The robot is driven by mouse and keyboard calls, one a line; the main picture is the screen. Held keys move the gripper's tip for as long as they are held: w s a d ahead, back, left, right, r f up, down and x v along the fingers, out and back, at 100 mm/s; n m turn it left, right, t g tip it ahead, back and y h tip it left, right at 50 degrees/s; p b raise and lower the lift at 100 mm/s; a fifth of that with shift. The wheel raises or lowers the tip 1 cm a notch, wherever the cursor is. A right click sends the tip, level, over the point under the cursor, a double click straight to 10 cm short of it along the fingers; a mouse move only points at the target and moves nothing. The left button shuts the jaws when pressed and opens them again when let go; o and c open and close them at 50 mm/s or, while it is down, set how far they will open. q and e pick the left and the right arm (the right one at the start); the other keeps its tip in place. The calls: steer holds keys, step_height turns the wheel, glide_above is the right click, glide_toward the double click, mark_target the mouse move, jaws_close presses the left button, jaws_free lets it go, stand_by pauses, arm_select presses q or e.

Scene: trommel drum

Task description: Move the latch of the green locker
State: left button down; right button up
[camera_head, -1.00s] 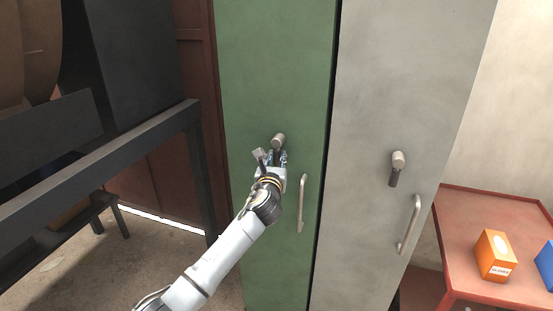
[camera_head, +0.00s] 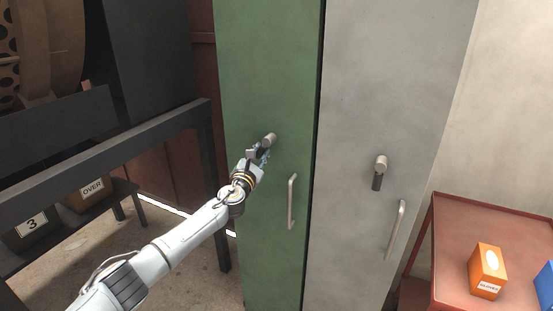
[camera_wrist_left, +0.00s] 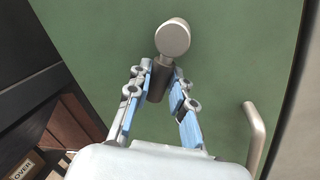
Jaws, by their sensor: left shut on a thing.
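The green locker (camera_head: 268,75) stands upright in the middle of the head view, with its door closed. Its latch (camera_head: 270,139) has a round metal knob on top and a dark lever below; the latch also shows in the left wrist view (camera_wrist_left: 173,40). My left gripper (camera_head: 258,153) is at the latch, shut on its lever just under the knob. In the left wrist view the two blue-padded fingers (camera_wrist_left: 163,82) sit on either side of the lever. The locker's bar handle (camera_head: 292,201) is to the right and below. My right gripper is not in view.
A grey locker (camera_head: 395,80) with its own latch (camera_head: 379,172) and handle (camera_head: 396,230) adjoins on the right. A red table (camera_head: 485,212) holds an orange glove box (camera_head: 487,270) and a blue box (camera_head: 545,272). A dark metal frame (camera_head: 120,150) stands left.

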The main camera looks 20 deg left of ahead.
mark_target(260, 132)
arm_select(q)
steer(key=shift+a+r+m, duration=0.1)
steer(key=shift+a+m, duration=0.05)
steer(key=shift+m, duration=0.55)
steer(key=m+h, duration=0.1)
steer(key=m, duration=0.2)
steer(key=a+r+m, duration=0.1)
steer(key=m, duration=0.2)
steer(key=a+r+m+t+h+b, duration=0.1)
steer(key=m, duration=0.2)
steer(key=shift+r+h, duration=0.2)
steer(key=shift+h, duration=0.1)
steer(key=shift+r+m+h, duration=0.2)
steer(key=shift+r+m, duration=0.05)
steer(key=shift+m, duration=0.5)
steer(key=shift+r+m+h, duration=0.2)
steer(key=shift+r+m, duration=0.05)
steer(key=shift+m, duration=0.5)
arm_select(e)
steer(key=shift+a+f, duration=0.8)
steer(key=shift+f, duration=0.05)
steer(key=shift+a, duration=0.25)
